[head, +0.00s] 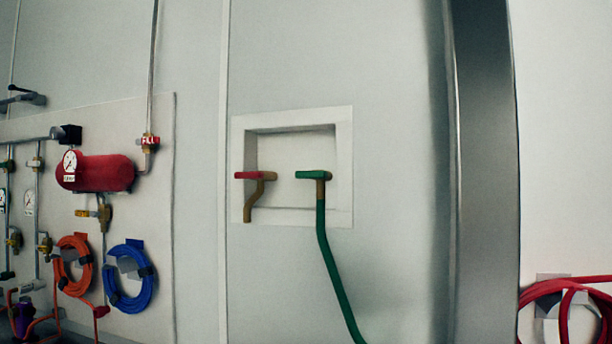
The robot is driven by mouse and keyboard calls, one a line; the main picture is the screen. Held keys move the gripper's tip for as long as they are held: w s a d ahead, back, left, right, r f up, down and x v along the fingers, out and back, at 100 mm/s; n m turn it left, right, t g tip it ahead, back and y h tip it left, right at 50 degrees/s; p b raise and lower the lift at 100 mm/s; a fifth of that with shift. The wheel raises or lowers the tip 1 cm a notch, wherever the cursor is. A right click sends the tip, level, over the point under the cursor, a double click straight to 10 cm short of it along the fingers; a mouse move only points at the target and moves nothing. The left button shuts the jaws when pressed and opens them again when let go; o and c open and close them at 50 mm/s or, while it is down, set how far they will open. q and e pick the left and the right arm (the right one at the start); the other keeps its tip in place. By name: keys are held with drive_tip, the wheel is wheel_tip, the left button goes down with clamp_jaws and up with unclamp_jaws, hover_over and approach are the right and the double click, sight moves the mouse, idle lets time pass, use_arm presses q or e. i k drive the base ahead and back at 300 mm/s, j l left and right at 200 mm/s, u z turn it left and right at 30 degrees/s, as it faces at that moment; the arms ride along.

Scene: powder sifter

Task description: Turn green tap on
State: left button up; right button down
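The green tap (312,175) is in the middle of the head view, in a white recessed wall box (343,150). Its green handle points to the left, level, above a brass body. A green hose (330,262) runs from it down and to the right, out of the frame. A red-handled tap (250,175) with a bent brass spout is in the same box, left of the green one. Neither of my grippers is in view.
Left on the wall are a red tank (104,173) with a gauge, valves, and coiled orange (74,264) and blue hoses (130,301). A grey metal post (484,180) stands right of the box. A red hose (553,291) hangs far right. The wall around the box is bare.

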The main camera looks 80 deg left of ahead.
sight(314, 175)
drive_tip(key=u, duration=2.4)
